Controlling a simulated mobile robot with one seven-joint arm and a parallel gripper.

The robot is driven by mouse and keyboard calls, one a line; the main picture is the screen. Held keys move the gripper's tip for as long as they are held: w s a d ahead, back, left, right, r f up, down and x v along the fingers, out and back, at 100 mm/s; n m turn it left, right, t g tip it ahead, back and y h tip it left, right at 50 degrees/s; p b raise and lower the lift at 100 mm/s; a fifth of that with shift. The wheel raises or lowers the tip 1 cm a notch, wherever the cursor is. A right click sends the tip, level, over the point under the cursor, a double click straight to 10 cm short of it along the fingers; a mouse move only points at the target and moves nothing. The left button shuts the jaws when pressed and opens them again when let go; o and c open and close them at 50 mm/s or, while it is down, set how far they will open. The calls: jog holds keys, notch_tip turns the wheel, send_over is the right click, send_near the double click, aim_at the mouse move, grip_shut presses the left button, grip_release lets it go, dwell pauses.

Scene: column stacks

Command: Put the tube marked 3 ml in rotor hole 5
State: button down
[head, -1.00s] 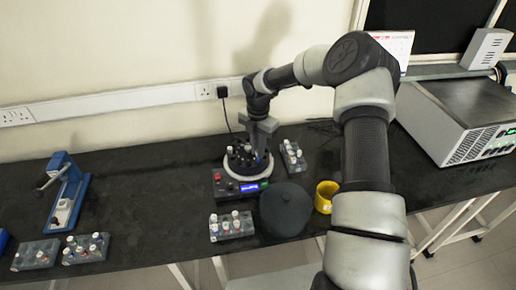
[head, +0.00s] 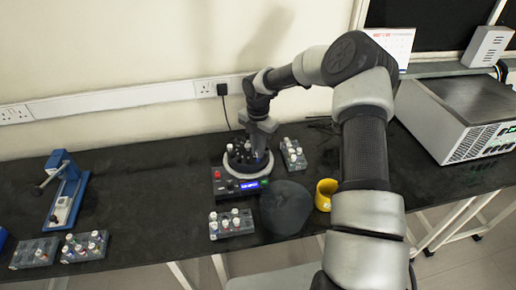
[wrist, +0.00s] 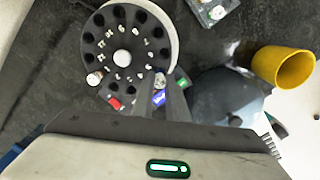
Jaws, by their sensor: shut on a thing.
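The centrifuge's black rotor (head: 240,160) sits inside a pale ring, and in the wrist view the rotor (wrist: 123,40) shows a ring of dark holes with small white marks too small to read. A white-capped tube (wrist: 95,78) stands at the rotor's left edge. My gripper (head: 261,152) is low over the right side of the rotor. In the wrist view my gripper (wrist: 166,86) is shut on a tube (wrist: 160,79) at the rotor's lower right edge. Its marking is not readable, and I cannot tell whether it is inside a hole.
The centrifuge's panel (head: 240,187) faces front. Tube racks stand in front (head: 231,224), at right (head: 292,155) and at far left (head: 85,246). A blue device (head: 66,193) stands left.

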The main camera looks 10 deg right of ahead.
jog(key=shift+f+b, duration=0.5)
jog(key=shift+f, duration=0.5)
jog(key=c, duration=1.4)
grip_release()
jog(key=shift+o, duration=0.2)
jog(key=shift+r, duration=0.2)
jog(key=shift+r+p, duration=2)
jog(key=shift+r, duration=0.85)
